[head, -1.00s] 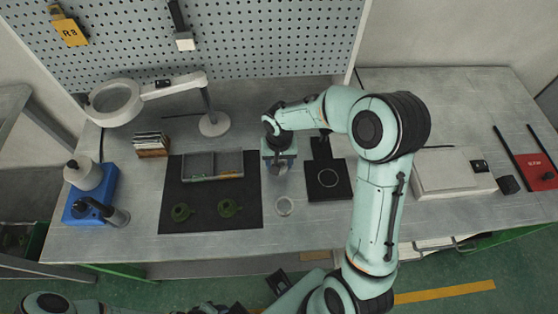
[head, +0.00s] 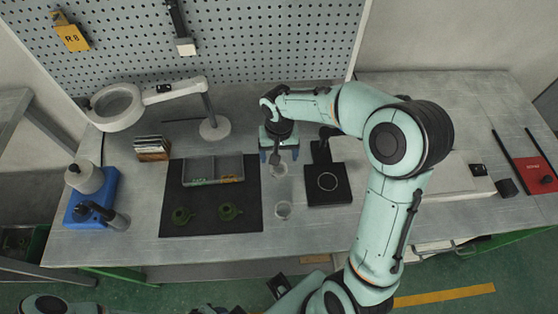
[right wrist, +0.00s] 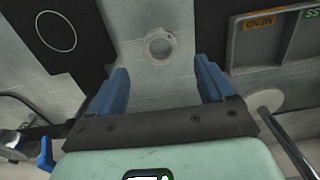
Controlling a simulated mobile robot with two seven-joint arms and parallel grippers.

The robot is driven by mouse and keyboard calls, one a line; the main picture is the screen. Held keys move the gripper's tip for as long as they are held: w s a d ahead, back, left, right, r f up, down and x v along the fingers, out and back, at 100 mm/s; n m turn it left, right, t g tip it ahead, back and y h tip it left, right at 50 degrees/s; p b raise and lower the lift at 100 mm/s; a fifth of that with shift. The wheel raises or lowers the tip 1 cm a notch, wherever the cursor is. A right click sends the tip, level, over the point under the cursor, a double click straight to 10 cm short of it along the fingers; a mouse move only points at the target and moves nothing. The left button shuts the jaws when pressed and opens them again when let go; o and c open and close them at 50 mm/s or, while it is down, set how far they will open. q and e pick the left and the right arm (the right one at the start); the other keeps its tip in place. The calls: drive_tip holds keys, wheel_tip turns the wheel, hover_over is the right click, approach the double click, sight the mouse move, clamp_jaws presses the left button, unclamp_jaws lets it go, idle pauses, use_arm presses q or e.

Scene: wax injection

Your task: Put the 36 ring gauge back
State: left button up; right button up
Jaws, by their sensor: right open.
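A pale grey ring (head: 280,170) lies flat on the bench between the dark mat and the black plate; it also shows in the right wrist view (right wrist: 159,45). I cannot read a size on either, so I cannot tell which is the 36 ring gauge. My right gripper (head: 279,158) is open and empty. Its blue fingers (right wrist: 162,85) point down just behind the first ring, apart from it. My left gripper is not in view.
The black plate (head: 340,196) with a thin circle outline is to the right. The dark mat (head: 205,224) holds two green parts (head: 229,209) and a grey divided tray (head: 199,158). A magnifier lamp (head: 214,128) stands behind. A pale box (head: 450,173) is further right.

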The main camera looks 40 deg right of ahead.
wheel_tip(320, 180, up, 5)
drive_tip(key=shift+r, duration=0.1)
idle(0.7)
